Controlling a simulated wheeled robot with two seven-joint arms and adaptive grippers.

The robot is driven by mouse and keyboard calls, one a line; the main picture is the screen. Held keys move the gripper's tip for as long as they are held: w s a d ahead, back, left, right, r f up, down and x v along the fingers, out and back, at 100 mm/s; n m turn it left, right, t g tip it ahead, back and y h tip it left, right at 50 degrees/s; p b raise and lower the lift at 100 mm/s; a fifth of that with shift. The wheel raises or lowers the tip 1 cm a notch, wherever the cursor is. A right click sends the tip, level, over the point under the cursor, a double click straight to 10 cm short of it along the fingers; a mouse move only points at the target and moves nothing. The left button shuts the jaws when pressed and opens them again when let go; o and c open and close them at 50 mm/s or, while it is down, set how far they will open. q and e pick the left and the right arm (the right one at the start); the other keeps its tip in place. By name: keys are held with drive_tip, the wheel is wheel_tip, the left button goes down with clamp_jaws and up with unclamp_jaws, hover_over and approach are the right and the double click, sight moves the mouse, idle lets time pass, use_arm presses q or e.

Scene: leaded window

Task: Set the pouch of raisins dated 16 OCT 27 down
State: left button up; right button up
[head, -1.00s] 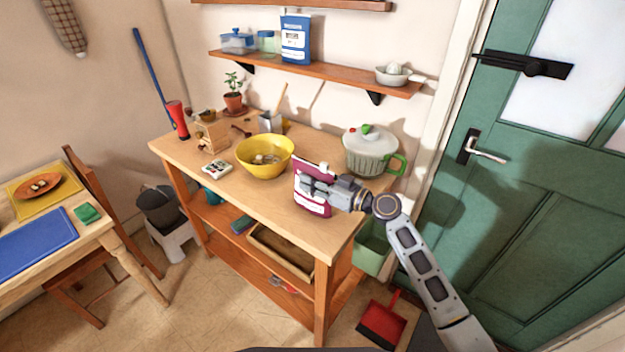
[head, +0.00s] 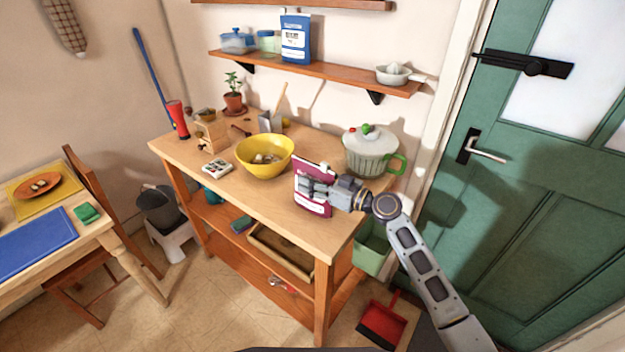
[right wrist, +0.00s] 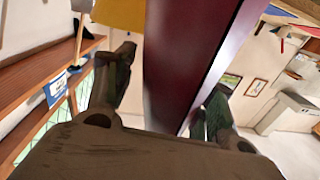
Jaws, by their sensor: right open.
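The dark red pouch (head: 313,206) with a white label stands upright on the worktop (head: 262,193), close to its front right edge. Its date is too small to read in the head view. My right gripper (head: 310,185) is around the pouch from the right, with its fingers open. In the right wrist view the pouch (right wrist: 190,60) rises between the two fingers. There is a clear gap at the left finger, and the right finger is close beside the pouch. My left gripper is in neither view.
A yellow bowl (head: 265,168) is left of the pouch, and a lidded pot (head: 370,158) with a green handle is behind and right. A small white tray (head: 217,168) lies further left. A shelf (head: 320,72) hangs above. The worktop's front strip left of the pouch is clear.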

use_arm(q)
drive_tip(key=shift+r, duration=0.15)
use_arm(e)
drive_tip(key=shift+r, duration=0.1)
drive_tip(key=shift+s+d, duration=0.15)
drive_tip(key=shift+d, duration=0.15)
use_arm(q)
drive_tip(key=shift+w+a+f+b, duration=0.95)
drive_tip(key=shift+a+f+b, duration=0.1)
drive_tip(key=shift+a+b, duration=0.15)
use_arm(e)
drive_tip(key=v, duration=1.1)
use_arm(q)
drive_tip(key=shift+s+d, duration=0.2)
use_arm(e)
drive_tip(key=shift+s+d, duration=0.15)
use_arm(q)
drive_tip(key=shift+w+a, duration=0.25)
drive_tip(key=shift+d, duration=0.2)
